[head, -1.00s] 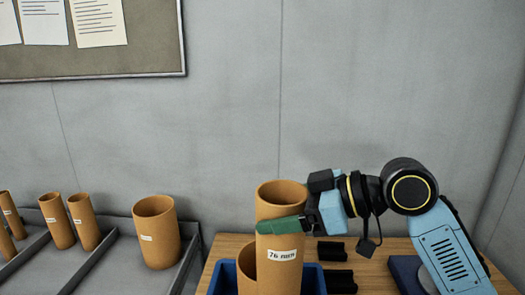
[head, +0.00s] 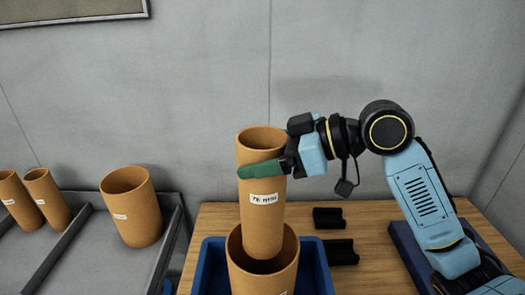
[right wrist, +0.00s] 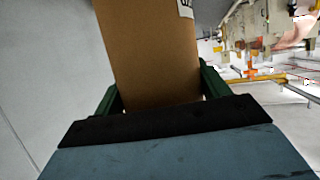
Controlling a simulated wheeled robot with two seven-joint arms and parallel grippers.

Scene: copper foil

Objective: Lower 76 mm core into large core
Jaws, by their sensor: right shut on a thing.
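The 76 mm core (head: 262,225) is a tall brown cardboard tube with a white label, held upright. My right gripper (head: 260,171) is shut on its upper part, with a green finger across the near side. The wider large core (head: 262,282) stands below in a blue tray. The lower end of the 76 mm core shows within the outline of the large core's open mouth; I cannot tell how far it is inside. In the right wrist view the 76 mm core (right wrist: 150,55) sits between both green fingers. My left gripper is not in view.
The blue tray (head: 208,262) rests on a wooden table (head: 375,225). Two black blocks (head: 328,217) (head: 341,252) lie to its right. At left, a grey rack (head: 85,250) holds several brown tubes, including a wide one (head: 132,210). A grey wall is behind.

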